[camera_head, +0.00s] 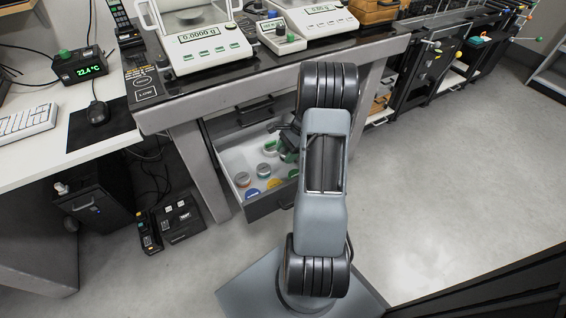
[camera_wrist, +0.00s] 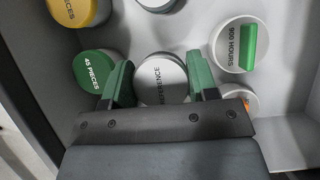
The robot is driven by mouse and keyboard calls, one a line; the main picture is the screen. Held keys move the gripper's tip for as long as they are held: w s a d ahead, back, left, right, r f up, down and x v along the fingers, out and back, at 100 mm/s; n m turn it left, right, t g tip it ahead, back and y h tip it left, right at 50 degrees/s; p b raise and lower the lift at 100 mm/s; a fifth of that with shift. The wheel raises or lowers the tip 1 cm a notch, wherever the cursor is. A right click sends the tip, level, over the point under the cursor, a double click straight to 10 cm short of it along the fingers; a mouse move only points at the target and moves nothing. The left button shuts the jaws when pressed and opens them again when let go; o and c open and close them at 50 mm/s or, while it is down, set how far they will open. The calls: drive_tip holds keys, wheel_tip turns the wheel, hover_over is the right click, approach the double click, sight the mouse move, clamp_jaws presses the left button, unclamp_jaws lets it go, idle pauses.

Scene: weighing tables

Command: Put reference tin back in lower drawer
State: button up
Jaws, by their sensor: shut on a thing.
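The reference tin (camera_wrist: 160,72) has a pale grey lid lettered "REFERENCE" and shows in the wrist view. My gripper (camera_wrist: 158,88) is shut on it, one green-padded finger at each side. The lower drawer (camera_head: 270,204) is pulled open below the bench, and my gripper (camera_head: 287,142) reaches down into it in the head view. The tin is within the drawer's walls. I cannot tell whether its base touches the drawer floor. My arm hides part of the drawer in the head view.
Close around the held tin are a green-lidded "45 PIECES" tin (camera_wrist: 95,77), a white "900 HOURS" tin (camera_wrist: 228,50) with a green bar, and a yellow-lidded tin (camera_wrist: 72,10). Balances (camera_head: 205,45) stand on the bench above. Open floor (camera_head: 450,180) lies to the right.

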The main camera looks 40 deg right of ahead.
drive_tip(key=shift+w+a+f, duration=0.15)
drive_tip(key=shift+a+f, duration=0.05)
drive_tip(key=shift+f, duration=0.1)
drive_tip(key=f, duration=0.1)
drive_tip(key=f+b, duration=0.2)
drive_tip(key=shift+w+a+f, duration=0.15)
drive_tip(key=shift+a+f, duration=0.1)
drive_tip(key=shift+f, duration=0.15)
drive_tip(key=shift+r, duration=0.1)
drive_tip(key=o, duration=1)
